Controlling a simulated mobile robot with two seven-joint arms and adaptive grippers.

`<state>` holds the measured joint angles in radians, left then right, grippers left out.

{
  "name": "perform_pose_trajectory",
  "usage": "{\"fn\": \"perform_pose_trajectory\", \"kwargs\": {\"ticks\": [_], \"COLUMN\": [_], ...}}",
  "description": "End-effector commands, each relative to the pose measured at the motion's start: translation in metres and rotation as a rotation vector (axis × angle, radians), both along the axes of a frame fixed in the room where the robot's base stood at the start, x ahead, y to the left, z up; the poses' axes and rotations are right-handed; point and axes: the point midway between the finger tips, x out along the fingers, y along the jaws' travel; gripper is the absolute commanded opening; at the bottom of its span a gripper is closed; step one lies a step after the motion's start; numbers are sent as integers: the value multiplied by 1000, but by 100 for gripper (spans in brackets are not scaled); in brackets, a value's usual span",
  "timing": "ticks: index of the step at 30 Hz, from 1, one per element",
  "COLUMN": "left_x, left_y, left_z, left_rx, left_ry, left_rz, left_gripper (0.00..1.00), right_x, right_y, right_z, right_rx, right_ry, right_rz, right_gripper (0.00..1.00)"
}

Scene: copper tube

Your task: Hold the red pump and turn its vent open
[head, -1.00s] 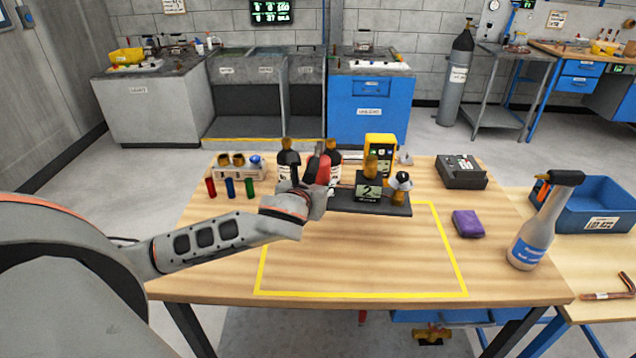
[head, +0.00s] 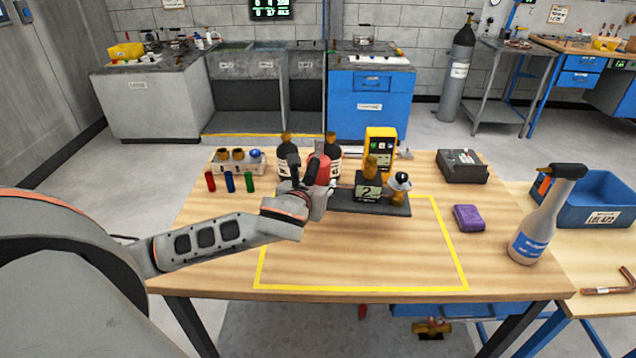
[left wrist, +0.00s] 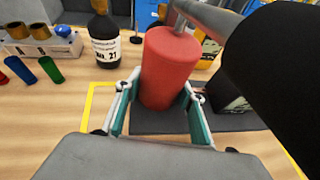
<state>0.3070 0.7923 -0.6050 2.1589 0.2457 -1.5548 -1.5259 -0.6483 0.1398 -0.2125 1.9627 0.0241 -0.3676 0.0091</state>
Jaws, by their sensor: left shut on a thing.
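The red pump (head: 319,168) is above the middle of the table, beside the dark stand (head: 375,203). In the left wrist view it is a red cylinder (left wrist: 170,68) with a grey metal rod at its top. My left gripper (head: 316,203) is shut on it, with a finger (left wrist: 122,105) on either side. Its lower end shows against the dark stand, and I cannot tell whether they touch. The vent cannot be made out. My right gripper is not in view.
Dark bottles (head: 287,160) stand just behind the pump. Small coloured tubes (head: 230,186) stand at the left. The yellow-outlined area (head: 360,255) in front is clear. A spray bottle (head: 540,230) stands at the right.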

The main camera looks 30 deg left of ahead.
Motion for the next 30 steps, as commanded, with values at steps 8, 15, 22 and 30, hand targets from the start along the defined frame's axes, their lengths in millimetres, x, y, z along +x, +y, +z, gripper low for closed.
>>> {"fn": "perform_pose_trajectory", "kwargs": {"ticks": [8,15,22,30], "left_x": [2,2,2,2], "left_y": [1,1,1,1], "left_z": [1,-3,-8,-13], "left_rx": [-2,-2,-2,-3], "left_ry": [-15,-16,-16,-17], "left_rz": [3,3,3,2], "left_gripper": [0,0,0,0], "right_x": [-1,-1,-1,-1], "right_y": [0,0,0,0], "right_z": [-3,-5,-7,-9], "right_rx": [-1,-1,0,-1], "right_ry": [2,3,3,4], "right_rz": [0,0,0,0], "right_gripper": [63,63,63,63]}}
